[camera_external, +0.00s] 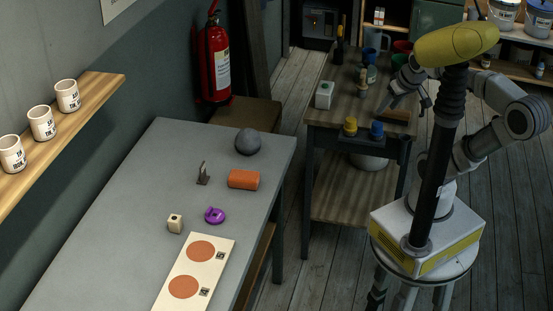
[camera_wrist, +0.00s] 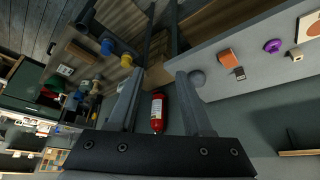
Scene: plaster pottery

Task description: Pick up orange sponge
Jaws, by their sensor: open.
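The orange sponge (camera_external: 243,179) appears to be the orange block with a rounded side lying on the grey table (camera_external: 150,200). It also shows at the upper right of the wrist view (camera_wrist: 228,57). My gripper (camera_external: 410,100) is raised over the wooden cart, far to the right of the sponge. In the wrist view my gripper (camera_wrist: 160,76) has its two fingers spread with nothing held between them. The sponge lies outside the fingers, to their right.
A grey ball (camera_external: 248,142), a small dark upright thing (camera_external: 203,174), a purple ring-like item (camera_external: 214,215) and a pale cube (camera_external: 174,223) surround the sponge. The wooden cart (camera_external: 340,105) holds bottles, cups and jars. A fire extinguisher (camera_external: 215,60) hangs behind the table.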

